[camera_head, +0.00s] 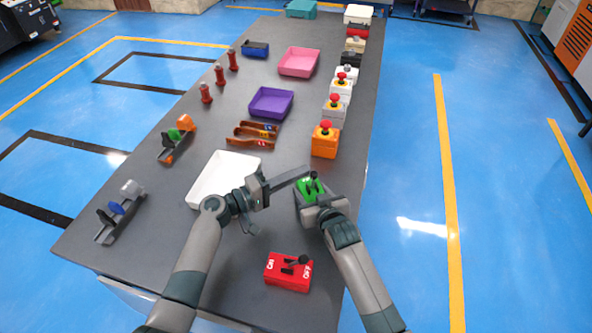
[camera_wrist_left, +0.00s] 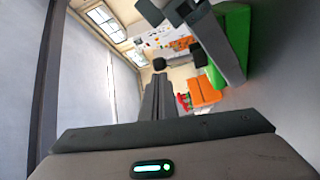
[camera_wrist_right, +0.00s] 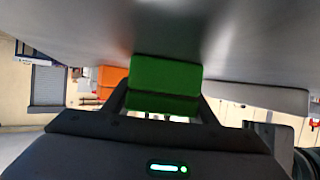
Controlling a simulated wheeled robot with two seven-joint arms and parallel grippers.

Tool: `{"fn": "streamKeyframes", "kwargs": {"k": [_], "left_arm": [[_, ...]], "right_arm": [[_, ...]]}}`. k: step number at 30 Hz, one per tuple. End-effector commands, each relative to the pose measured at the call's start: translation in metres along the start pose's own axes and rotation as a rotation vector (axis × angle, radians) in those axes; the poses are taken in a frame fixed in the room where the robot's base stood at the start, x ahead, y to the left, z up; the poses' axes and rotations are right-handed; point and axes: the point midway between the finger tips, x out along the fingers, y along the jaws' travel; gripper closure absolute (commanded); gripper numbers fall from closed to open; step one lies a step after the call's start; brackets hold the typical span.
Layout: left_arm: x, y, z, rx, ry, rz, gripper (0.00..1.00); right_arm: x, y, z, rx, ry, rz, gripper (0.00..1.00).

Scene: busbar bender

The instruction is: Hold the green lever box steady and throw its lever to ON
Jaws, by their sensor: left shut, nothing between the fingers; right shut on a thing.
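The green lever box (camera_head: 307,188) stands on the table near its right edge, with a black lever (camera_head: 314,181) on its top. My right gripper (camera_head: 318,200) is shut on the box from the near side. In the right wrist view the green box (camera_wrist_right: 164,85) sits between the two fingers. My left gripper (camera_head: 300,174) is shut and empty, its fingers pointing right beside the lever, level with the box's top. The green box (camera_wrist_left: 235,35) also shows at the upper right of the left wrist view. I cannot tell whether the left fingertips touch the lever.
A red lever box (camera_head: 289,272) marked ON and OFF lies nearer. A white tray (camera_head: 205,190) is under and left of my left gripper. An orange button box (camera_head: 325,146) stands behind the green box. A purple tray (camera_head: 271,103) and several clamps lie farther back.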

Motion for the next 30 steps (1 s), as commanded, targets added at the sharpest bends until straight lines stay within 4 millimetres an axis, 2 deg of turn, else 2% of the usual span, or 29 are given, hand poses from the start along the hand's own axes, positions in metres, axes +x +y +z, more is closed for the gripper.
{"fn": "streamKeyframes", "kwargs": {"k": [4,16,20,30], "left_arm": [[-0.002,0.002,0.008,0.122,0.001,0.029,1.0],[-0.009,0.0,0.006,0.115,0.0,0.024,1.0],[-0.023,-0.001,0.007,0.115,-0.001,0.024,1.0],[-0.076,-0.007,0.005,0.116,0.001,0.023,1.0]], "right_arm": [[0.0,0.0,-0.001,0.0,0.001,-0.001,0.8],[0.0,0.0,-0.001,0.0,0.001,0.0,0.8],[0.0,0.0,-0.001,0.0,0.001,0.0,0.8],[0.0,0.0,-0.001,0.0,0.001,0.0,0.8]]}}
